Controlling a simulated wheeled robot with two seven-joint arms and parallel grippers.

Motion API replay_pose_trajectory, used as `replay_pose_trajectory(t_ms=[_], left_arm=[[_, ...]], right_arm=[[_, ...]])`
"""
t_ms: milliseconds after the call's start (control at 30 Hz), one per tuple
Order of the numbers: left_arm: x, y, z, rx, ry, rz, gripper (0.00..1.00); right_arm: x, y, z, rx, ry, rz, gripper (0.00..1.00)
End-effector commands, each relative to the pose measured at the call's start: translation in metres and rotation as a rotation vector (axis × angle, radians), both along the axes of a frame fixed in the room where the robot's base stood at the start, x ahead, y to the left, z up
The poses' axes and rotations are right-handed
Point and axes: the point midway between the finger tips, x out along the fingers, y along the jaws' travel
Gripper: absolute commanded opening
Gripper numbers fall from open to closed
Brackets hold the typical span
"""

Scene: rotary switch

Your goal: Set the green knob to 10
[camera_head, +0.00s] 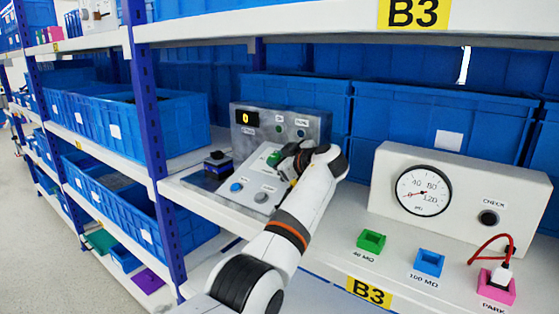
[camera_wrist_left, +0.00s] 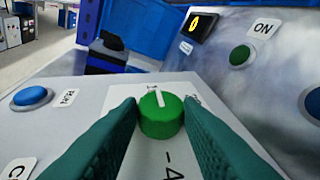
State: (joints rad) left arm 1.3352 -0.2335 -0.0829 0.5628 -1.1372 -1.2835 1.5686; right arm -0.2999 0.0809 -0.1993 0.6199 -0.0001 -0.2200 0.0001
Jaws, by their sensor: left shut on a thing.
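The green knob (camera_wrist_left: 161,115) is on a light sloped panel in the left wrist view. A white pointer line on its top points roughly up, slightly left. My left gripper (camera_wrist_left: 162,112) has a dark green finger on each side of the knob and is shut on it. In the head view the knob (camera_head: 274,157) is partly covered by my left gripper (camera_head: 283,161). A display (camera_head: 247,118) on the upright grey box reads a yellow 0; it also shows in the left wrist view (camera_wrist_left: 201,25). My right gripper is in neither view.
A blue button (camera_head: 236,188) and a pale button (camera_head: 261,197) sit on the sloped panel. A dark block (camera_head: 217,163) stands left of it. At right are a gauge box (camera_head: 468,180), green socket (camera_head: 371,241), blue socket (camera_head: 429,262) and pink socket (camera_head: 496,289) with a red lead.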

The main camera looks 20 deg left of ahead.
Motion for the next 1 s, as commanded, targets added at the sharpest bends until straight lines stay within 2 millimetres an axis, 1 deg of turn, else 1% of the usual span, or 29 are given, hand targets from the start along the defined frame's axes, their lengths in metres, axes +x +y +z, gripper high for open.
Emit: replay_pose_trajectory(t_ms=[167, 200, 233, 533, 667, 767, 1000], left_arm=[[0.0, 0.0, 0.0, -0.003, -0.001, 0.001, 0.09], [0.0, 0.001, 0.0, -0.003, -0.001, 0.001, 0.35], [0.0, 0.001, 0.0, -0.003, -0.001, 0.001, 0.4], [0.0, 0.0, 0.0, -0.001, -0.001, 0.0, 0.41], [-0.005, -0.007, 0.002, 0.0, -0.004, -0.001, 0.41], [-0.013, -0.018, 0.004, -0.003, -0.004, -0.002, 0.41], [-0.045, -0.058, 0.018, -0.002, -0.004, -0.003, 0.41]], right_arm=[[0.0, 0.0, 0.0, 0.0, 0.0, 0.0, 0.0], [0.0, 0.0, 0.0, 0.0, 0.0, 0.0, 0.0], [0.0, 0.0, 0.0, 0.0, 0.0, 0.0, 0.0], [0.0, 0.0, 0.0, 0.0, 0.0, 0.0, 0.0], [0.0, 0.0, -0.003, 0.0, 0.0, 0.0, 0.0], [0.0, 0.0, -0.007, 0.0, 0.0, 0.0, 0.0], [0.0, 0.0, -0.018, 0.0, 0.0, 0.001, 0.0]])
